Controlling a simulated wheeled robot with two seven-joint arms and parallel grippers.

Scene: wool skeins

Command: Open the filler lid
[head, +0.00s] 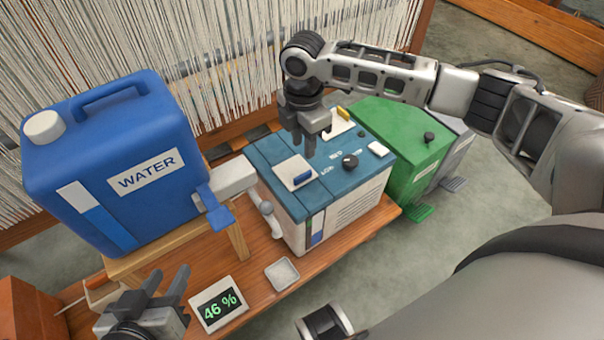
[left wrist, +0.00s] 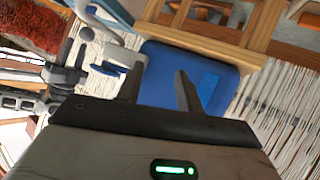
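The humidifier-like box (head: 340,205) has a blue top with a dial (head: 350,161) and two white plates. The nearer plate (head: 284,171) carries a blue tab (head: 302,178) and lies flat; the farther one carries a yellow tab (head: 343,114). I cannot tell for sure which is the filler lid. My right gripper (head: 312,148) points down above the top, close behind the blue-tab plate; its finger gap is unclear and I see nothing held. My left gripper (head: 168,280) is open and empty, low at the front left; its spread fingers show in the left wrist view (left wrist: 158,88).
A blue water jug (head: 105,205) with a white cap and blue tap stands on a wooden stand left of the box. A 46 % display (head: 218,304) and a small white dish (head: 282,274) lie in front. A green box (head: 400,135) stands to the right, hanging threads (head: 230,60) behind.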

